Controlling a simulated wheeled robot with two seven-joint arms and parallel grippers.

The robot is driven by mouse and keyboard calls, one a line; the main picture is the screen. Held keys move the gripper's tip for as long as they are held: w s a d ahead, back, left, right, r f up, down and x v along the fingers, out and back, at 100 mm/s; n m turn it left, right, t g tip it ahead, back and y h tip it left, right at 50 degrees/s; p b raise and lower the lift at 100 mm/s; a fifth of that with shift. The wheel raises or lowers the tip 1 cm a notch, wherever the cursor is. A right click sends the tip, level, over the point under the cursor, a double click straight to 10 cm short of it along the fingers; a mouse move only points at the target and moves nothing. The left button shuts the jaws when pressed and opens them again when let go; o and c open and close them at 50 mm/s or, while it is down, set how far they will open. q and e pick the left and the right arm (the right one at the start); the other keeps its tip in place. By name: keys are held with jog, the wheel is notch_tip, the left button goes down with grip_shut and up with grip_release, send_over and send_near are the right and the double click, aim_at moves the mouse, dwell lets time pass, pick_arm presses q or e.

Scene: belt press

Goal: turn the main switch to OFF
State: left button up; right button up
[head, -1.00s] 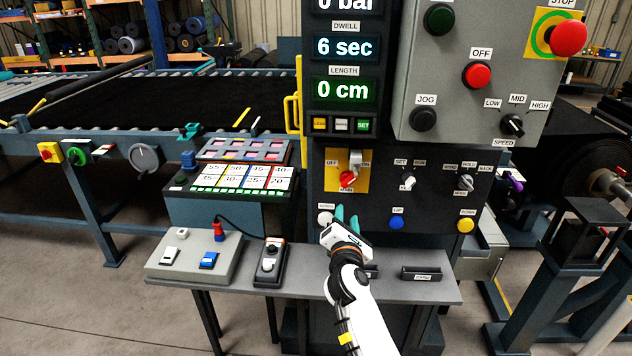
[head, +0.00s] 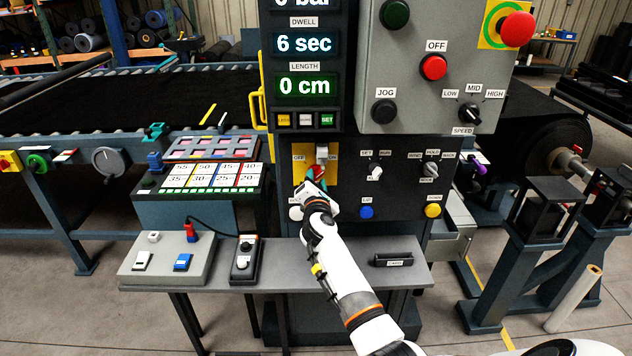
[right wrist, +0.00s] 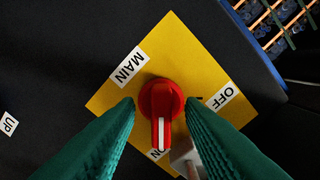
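The main switch is a red knob (right wrist: 160,112) on a yellow plate (right wrist: 128,95) with labels MAIN, OFF and ON. The knob's white mark points toward the partly covered ON label (right wrist: 157,153); the OFF label (right wrist: 222,97) is to the right in the right wrist view. In the head view my right gripper (head: 317,181) covers most of the knob. My left gripper is not in view.
A grey block (right wrist: 186,158) with a white top (head: 322,151) sticks out beside the knob, close to one finger. White (head: 296,212), blue (head: 366,212) and yellow (head: 433,210) buttons are below. A shelf (head: 345,260) with a control box (head: 165,259) lies lower.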

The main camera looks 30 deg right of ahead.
grip_shut()
jog(key=shift+n, duration=0.4)
jog(key=n+p, duration=0.2)
jog(key=shift+r+n, duration=0.1)
jog(key=shift+n, duration=0.3)
jog(key=n+p, duration=0.1)
jog(key=n, duration=0.2)
jog(key=shift+n+p, duration=0.3)
jog(key=shift+p, duration=0.05)
jog(key=n, duration=1)
jog(key=shift+n, duration=0.4)
